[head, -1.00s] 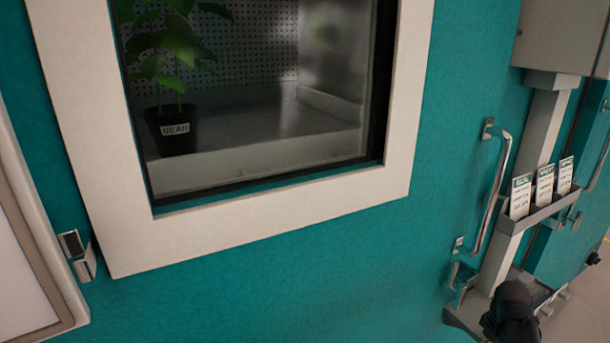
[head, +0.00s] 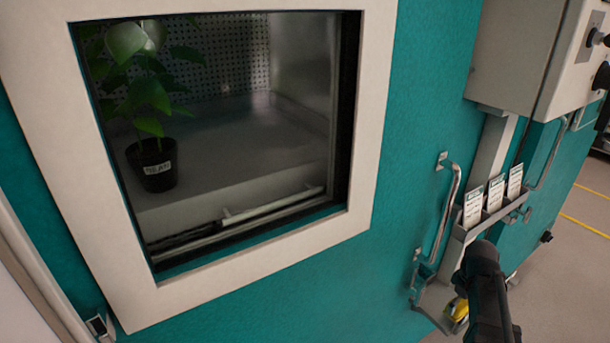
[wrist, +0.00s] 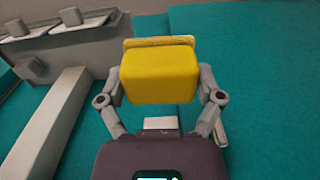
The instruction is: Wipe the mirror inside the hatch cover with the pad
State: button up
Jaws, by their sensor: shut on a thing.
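My gripper (wrist: 162,88) is shut on a yellow pad (wrist: 158,78), with one finger on each side of it. The pad is a block with a thin, rougher layer along its far edge. In the head view the pad (head: 458,308) shows partly behind my dark arm, low at the right beside the teal wall. My gripper's fingers are hard to make out there. I cannot pick out a hatch cover or its mirror for certain in either view.
A white-framed window (head: 375,110) shows a potted plant (head: 152,165) inside the chamber. A metal handle (head: 450,210), a rack of white cards (head: 485,212) and a grey box (head: 530,60) stand at the right. Open floor (head: 580,240) lies beyond.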

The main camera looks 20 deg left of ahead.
aim_at(461, 303)
notch_tip(461, 303, up, 7)
jog(key=p, duration=0.5)
jog(key=shift+f, duration=0.2)
jog(key=shift+s, duration=0.2)
